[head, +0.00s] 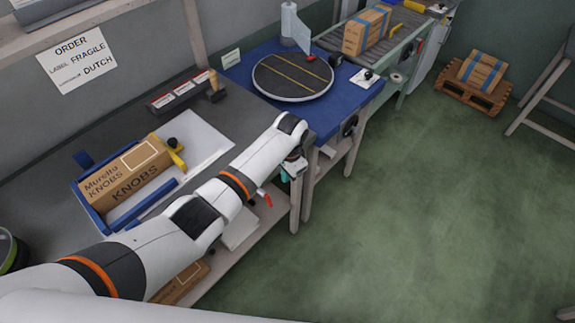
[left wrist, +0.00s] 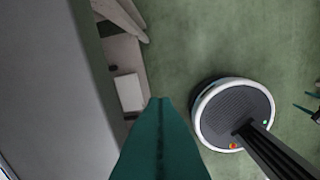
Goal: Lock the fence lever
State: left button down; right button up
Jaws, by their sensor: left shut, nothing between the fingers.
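A yellow lever-like part (head: 179,160) with a black knob (head: 171,142) stands at the right end of the cardboard knobs box (head: 125,178) on the dark bench. I cannot tell its lock position. Blue fence rails (head: 92,212) run along the box's left and front sides. My left gripper (head: 292,170) hangs down past the bench's front edge, well to the right of the lever and apart from it. In the left wrist view its teal fingers (left wrist: 160,102) are shut and empty, pointing over the floor.
A round dark turntable (head: 292,77) sits on the blue table (head: 236,74), with a roller conveyor (head: 408,27) beyond.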

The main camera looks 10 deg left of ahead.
pick_arm(q)
jog(key=r, duration=0.3)
jog(key=shift+w+d+r, duration=0.1)
jog(key=shift+w+d, duration=0.1)
pick_arm(e)
jog(key=shift+w+a+f, duration=0.1)
jog(key=shift+w+a, duration=0.2)
jog(key=shift+a, duration=0.05)
jog(key=shift+d, duration=0.35)
